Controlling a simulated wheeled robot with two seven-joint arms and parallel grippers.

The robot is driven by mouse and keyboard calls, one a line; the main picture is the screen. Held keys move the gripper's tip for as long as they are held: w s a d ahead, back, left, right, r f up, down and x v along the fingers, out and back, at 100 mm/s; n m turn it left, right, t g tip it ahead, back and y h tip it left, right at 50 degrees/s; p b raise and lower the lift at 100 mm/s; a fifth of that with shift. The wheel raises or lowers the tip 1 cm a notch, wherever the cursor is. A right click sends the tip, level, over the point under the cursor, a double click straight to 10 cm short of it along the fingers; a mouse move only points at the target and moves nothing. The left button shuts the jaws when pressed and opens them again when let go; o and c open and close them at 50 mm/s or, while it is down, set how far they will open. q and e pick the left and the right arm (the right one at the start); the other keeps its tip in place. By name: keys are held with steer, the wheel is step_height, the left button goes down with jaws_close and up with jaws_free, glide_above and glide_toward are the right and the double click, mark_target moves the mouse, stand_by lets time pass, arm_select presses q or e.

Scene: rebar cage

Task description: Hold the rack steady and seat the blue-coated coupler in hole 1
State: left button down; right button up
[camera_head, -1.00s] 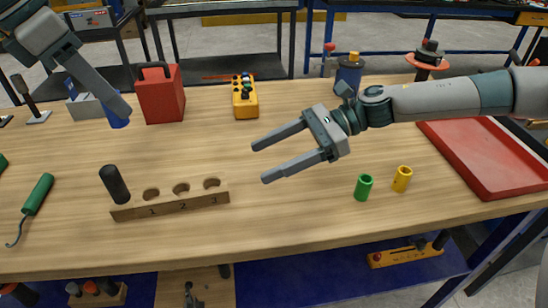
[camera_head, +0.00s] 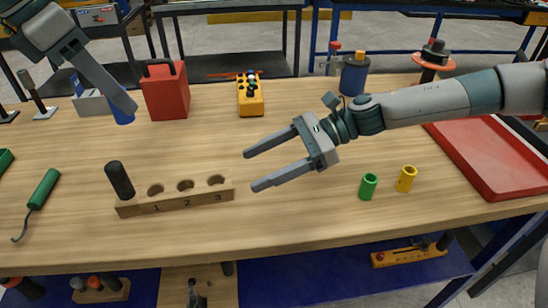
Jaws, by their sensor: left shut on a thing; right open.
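The wooden rack (camera_head: 174,203) lies on the table left of centre. Its holes, numbered 1, 2 and 3, look empty. A black upright handle (camera_head: 119,180) stands at its left end. The blue-coated coupler (camera_head: 123,117) shows below the fingertips of my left gripper (camera_head: 125,103), behind the rack and near the red box. My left gripper is shut on it; its fingers hide the coupler's upper part. My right gripper (camera_head: 248,170) is open and empty, right of the rack and apart from it, fingers pointing left.
A green coupler (camera_head: 368,186) and a yellow coupler (camera_head: 406,178) stand front right. A red tray (camera_head: 486,165) is at the right. A red box (camera_head: 165,92) and a yellow block (camera_head: 250,97) stand behind the rack. A green-handled hook tool (camera_head: 43,190) lies left.

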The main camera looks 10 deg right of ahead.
mark_target(226, 178)
steer(key=x, duration=0.8)
steer(key=shift+a, duration=0.1)
steer(key=shift+c, duration=0.6)
steer(key=c, duration=1.3)
